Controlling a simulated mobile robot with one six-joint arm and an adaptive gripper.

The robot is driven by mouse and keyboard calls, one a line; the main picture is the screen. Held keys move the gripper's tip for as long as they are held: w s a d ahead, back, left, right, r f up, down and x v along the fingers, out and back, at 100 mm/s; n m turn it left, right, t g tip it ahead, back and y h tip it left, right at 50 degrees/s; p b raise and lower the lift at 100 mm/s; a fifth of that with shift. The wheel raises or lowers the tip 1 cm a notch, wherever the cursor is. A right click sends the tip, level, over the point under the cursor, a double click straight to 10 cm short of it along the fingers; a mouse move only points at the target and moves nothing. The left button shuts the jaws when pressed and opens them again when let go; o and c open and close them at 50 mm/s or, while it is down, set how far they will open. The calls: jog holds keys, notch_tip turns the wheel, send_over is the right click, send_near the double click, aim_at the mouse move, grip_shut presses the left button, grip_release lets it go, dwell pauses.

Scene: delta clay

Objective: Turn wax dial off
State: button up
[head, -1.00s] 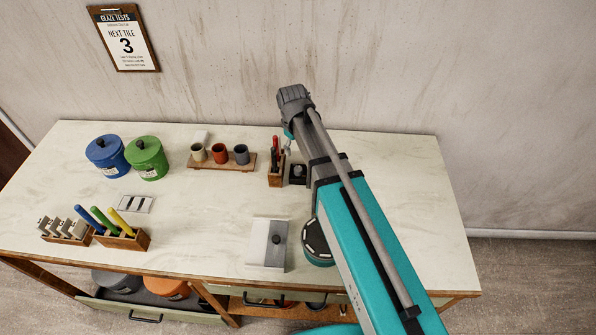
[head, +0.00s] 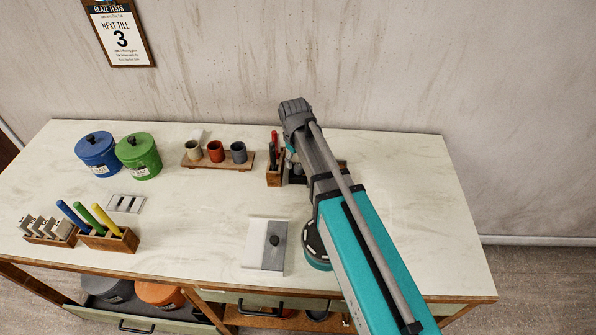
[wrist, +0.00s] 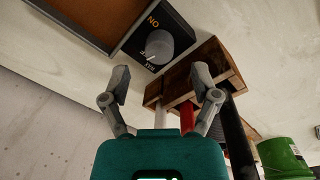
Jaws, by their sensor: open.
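The wax dial (wrist: 160,46) is a grey round knob on a black control box (wrist: 181,30) in the wrist view. "ON" and "WAX" lettering reads upside down beside it. A pale mark shows on the knob, but I cannot tell its exact setting. My gripper (wrist: 161,72) is open, with its two fingers apart on either side of the dial in the picture. Nothing is between them, and I see no contact with the dial. In the head view my arm covers most of the dial's box, and the fingers are hidden.
A wooden tool holder (wrist: 222,62) stands close beside the dial box; it also shows in the head view (head: 274,177). A brown-bottomed pan (wrist: 72,18) adjoins the box. A cup board (head: 218,164) and green canister (head: 139,158) stand left. The bench's right side is clear.

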aim_at(298, 167)
jog(key=shift+w+d+f+b, duration=0.1)
jog(key=shift+f+b, duration=1.45)
jog(key=shift+f, duration=0.3)
grip_shut()
